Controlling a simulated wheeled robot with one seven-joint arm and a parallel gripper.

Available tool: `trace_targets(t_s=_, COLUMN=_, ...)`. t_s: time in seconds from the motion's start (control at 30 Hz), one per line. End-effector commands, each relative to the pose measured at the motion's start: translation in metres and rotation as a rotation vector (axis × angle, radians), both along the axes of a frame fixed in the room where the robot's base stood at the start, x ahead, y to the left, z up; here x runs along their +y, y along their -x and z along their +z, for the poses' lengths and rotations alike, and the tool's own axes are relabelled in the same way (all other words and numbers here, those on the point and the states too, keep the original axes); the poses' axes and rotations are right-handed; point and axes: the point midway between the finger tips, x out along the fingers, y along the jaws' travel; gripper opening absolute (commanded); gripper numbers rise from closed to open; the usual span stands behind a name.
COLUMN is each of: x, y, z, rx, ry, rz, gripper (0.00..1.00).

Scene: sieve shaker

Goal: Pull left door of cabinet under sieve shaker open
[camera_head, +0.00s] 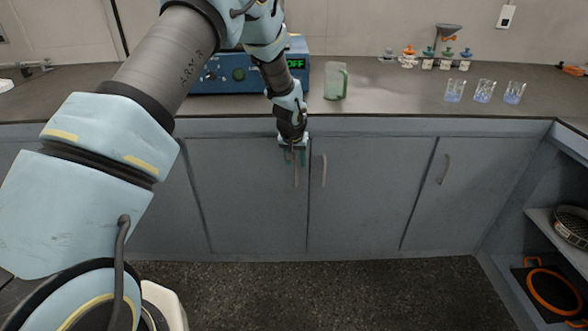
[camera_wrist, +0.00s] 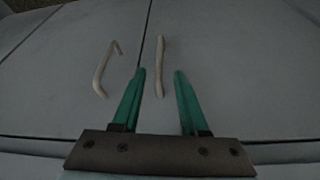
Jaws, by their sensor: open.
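The grey left door (camera_head: 250,195) of the cabinet is shut, under the blue machine (camera_head: 235,78) that looks like the sieve shaker. Its thin upright handle (camera_head: 296,172) is near the door's right edge. My gripper (camera_head: 295,155) is open in front of the handle's upper part, pointing at the door. In the wrist view, the handle (camera_wrist: 160,65) lies in line with the gap between my green fingertips (camera_wrist: 160,72), closer to the left finger. I cannot tell whether the fingers are around it or still short of it. My arm covers part of the machine.
The shut right door (camera_head: 370,195) has its handle (camera_head: 323,170) close beside; it also shows in the wrist view (camera_wrist: 105,70). A green-tinted jug (camera_head: 336,82) and several glasses (camera_head: 484,91) stand on the counter (camera_head: 400,95). The floor (camera_head: 330,290) before the doors is clear.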

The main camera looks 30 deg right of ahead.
Motion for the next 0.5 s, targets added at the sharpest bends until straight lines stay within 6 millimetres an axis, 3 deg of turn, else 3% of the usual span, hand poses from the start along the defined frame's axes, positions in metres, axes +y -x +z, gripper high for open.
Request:
trace_targets(t_s=0.23, x=-0.009, y=-0.013, z=-0.038, rx=0.001, ry=-0.001, rz=0.000, gripper=0.43)
trace_targets(t_s=0.5, x=-0.012, y=-0.018, z=-0.052, rx=0.000, ry=0.000, rz=0.001, gripper=0.43)
